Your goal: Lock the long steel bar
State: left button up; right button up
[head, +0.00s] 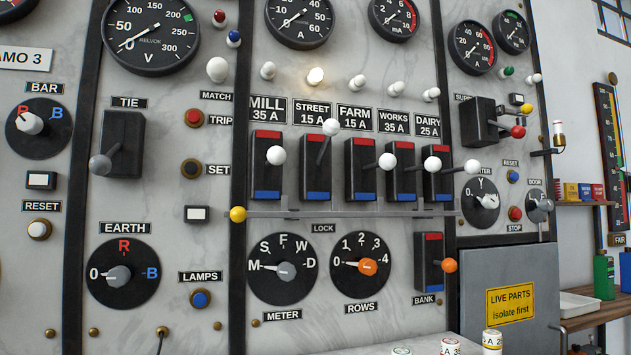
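The long steel bar (345,214) runs level under the row of feeder switches, above the LOCK label (323,228). A yellow ball (238,214) is at its left end. Its right end is near the upright black strip. Above it are the MILL (266,180), STREET (315,182), FARM (360,183), WORKS (402,185) and DAIRY (437,187) switches with white-balled levers. The STREET ball (331,127) stands clearly higher than the others. I cannot tell whether the bar is engaged with the switches. Neither gripper is in view.
The lamp (315,76) above STREET glows. METER (283,269) and ROWS (360,266) dials and the orange-balled BANK switch (430,262) sit below the bar. A grey LIVE PARTS box (480,288) protrudes at lower right. Fuses (492,341) show at the bottom edge.

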aim_at(238, 214)
jog(key=u, duration=1.65)
jog(key=k, duration=0.6)
